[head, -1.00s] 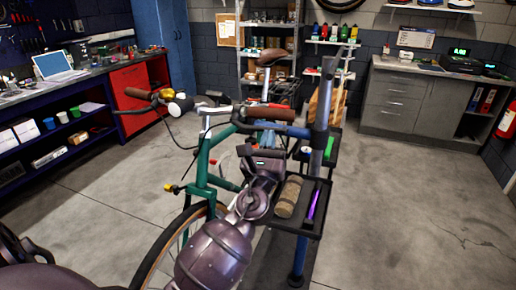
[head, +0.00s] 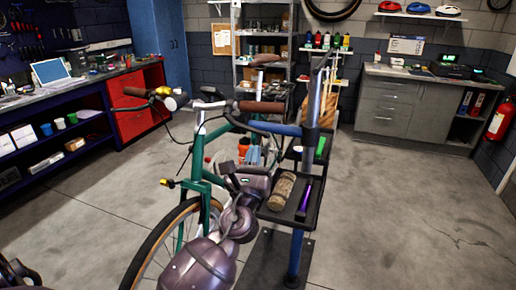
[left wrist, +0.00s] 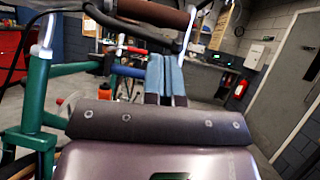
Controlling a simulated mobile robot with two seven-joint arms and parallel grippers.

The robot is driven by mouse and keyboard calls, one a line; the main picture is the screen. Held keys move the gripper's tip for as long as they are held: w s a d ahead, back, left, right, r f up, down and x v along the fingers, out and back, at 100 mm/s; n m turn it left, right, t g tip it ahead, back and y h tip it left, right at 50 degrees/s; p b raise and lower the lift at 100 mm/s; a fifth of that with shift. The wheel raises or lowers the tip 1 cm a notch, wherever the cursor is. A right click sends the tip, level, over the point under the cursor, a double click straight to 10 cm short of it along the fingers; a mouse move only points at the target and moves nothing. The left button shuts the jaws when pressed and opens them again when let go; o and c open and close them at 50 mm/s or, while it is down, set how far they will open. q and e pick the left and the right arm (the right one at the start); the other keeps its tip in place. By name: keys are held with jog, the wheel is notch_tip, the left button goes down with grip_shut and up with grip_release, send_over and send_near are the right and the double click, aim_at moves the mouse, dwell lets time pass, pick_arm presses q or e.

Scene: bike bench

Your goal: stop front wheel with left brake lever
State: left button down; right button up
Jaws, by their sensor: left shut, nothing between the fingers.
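A green bike (head: 192,170) stands with its front toward me. Its front wheel (head: 150,243), with a dark tan-sided tyre, is partly hidden by my left arm; I cannot tell if it spins. The brown grip (head: 262,107) on the picture's right has a dark curved bar below it, apparently the left brake lever (head: 262,130); a similar curve shows in the left wrist view (left wrist: 115,25). My left gripper (head: 254,157) has blue fingers, shut and empty, below the grip and lever and apart from them. They also show in the left wrist view (left wrist: 165,78). My right gripper is out of view.
A blue stand post (head: 297,225) with a black tray (head: 276,216) is close right of my left gripper. The tray holds a brown roll (head: 282,191) and a purple tool (head: 304,200). The other grip (head: 130,91) is at left. Floor at right is clear.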

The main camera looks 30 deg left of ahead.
pick_arm(q)
jog(key=b+v, duration=0.2)
jog(key=v, duration=0.4)
jog(key=shift+s+f, duration=0.3)
jog(key=shift+f, duration=0.05)
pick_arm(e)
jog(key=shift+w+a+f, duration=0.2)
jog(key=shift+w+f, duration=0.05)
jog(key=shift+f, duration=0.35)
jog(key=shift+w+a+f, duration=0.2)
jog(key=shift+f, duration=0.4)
pick_arm(q)
jog(key=shift+a, duration=0.1)
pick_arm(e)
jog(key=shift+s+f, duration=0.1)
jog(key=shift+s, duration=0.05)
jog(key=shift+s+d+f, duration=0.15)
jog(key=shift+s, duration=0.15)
